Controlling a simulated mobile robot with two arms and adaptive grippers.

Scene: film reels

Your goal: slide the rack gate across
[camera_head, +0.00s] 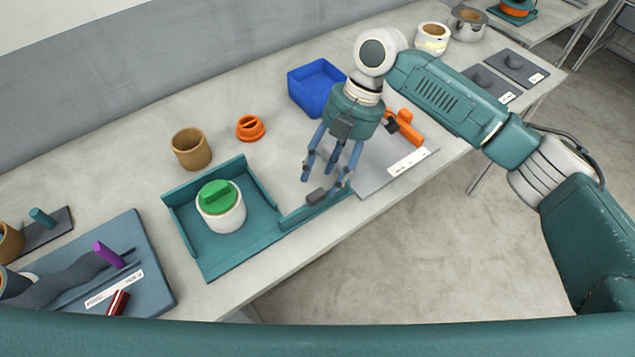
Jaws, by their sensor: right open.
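The rack (235,253) is a teal tray with low walls along its back and left. A white can with a green lid (220,205) stands upright in it. The gate looks like a low teal bar (300,214) at the rack's right front, sticking out to the right, with a small dark grey knob (316,196). My right gripper (325,180) points down, its blue fingers apart and empty, just above and around the knob. I cannot tell whether the fingers touch it. My left gripper is out of view.
A blue bin (315,86), an orange cap (250,128) and a tan cup (191,149) stand behind the rack. A grey plate (372,180) with an orange tool (404,128) lies to the right. A blue-grey board (150,255) with a purple handle lies to the left.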

